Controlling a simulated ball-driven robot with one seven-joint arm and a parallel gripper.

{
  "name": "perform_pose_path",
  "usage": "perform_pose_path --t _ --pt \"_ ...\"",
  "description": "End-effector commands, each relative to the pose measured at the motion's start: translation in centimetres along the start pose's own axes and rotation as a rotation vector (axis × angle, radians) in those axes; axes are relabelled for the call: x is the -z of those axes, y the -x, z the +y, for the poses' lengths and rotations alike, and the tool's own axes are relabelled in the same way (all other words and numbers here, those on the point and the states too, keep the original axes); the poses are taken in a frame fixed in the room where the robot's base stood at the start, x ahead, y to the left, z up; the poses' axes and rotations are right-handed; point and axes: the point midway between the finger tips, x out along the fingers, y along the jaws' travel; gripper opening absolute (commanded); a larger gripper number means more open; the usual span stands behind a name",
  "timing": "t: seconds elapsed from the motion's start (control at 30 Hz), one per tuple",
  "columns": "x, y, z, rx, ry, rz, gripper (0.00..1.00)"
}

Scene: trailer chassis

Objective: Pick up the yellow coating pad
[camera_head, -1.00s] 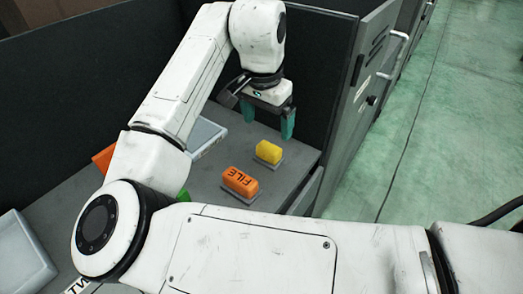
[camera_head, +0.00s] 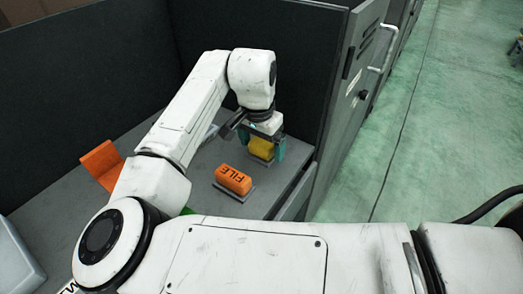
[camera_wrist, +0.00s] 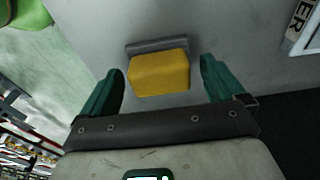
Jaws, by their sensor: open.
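The yellow coating pad (camera_head: 261,149) is a small yellow block on a grey base plate on the grey work surface. In the wrist view the pad (camera_wrist: 159,73) lies between the two green fingers, with its grey base (camera_wrist: 156,46) showing behind it. My gripper (camera_head: 263,152) is open and points down over the pad, with one finger on each side. In the wrist view my gripper (camera_wrist: 162,84) shows a visible gap on both sides of the pad. Part of the pad is hidden by my gripper in the head view.
An orange block marked FILE (camera_head: 233,180) sits on its own base just left and in front of the pad. An orange angled piece (camera_head: 101,163) stands farther left. Dark panels (camera_head: 290,60) enclose the back, and a grey cabinet (camera_head: 352,90) stands at the right.

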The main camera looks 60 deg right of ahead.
Motion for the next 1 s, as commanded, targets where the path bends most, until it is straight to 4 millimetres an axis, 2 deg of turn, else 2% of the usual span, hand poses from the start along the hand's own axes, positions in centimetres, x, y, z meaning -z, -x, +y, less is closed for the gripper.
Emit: perform_pose_path --t 0.07,0.7,1.0 --pt "0.0 0.02 0.0 0.0 0.0 0.0 0.96" --pt "0.0 0.05 0.0 0.0 0.0 0.0 0.35" --pt "0.04 0.31 -0.01 0.0 0.0 0.001 0.35"
